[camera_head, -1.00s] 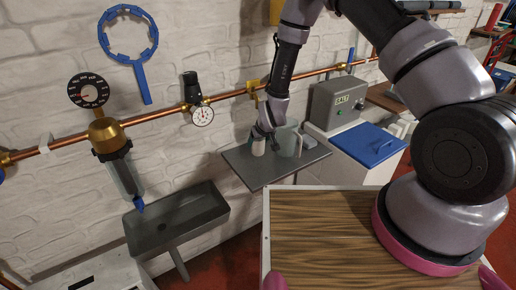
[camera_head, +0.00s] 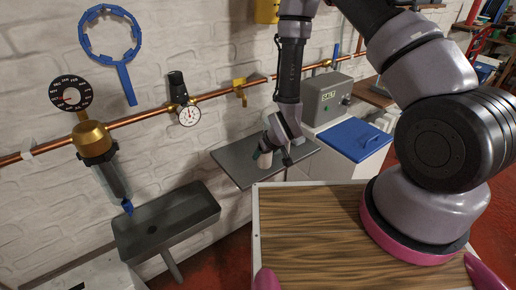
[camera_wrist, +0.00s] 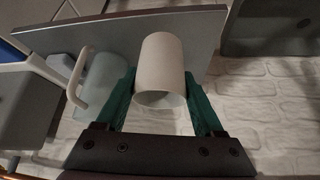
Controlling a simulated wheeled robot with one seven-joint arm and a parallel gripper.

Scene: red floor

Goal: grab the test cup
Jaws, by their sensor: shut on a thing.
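The test cup, a small white cylinder, shows in the wrist view (camera_wrist: 160,68) between the two green fingers of my gripper (camera_wrist: 160,82), which are closed on its sides. In the head view the cup (camera_head: 265,159) is a small pale shape at my gripper (camera_head: 272,150), over the grey shelf (camera_head: 232,160) on the wall. I cannot tell whether the cup touches the shelf. A translucent jug with a handle (camera_wrist: 98,78) stands beside the cup in the wrist view. In the head view my arm mostly hides the jug.
A copper pipe (camera_head: 145,123) with a pressure gauge (camera_head: 189,116) runs along the brick wall behind the shelf. A grey sink (camera_head: 168,220) is at the left. A grey SALT box (camera_head: 328,97) and a blue-lidded white unit (camera_head: 353,138) stand to the right.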

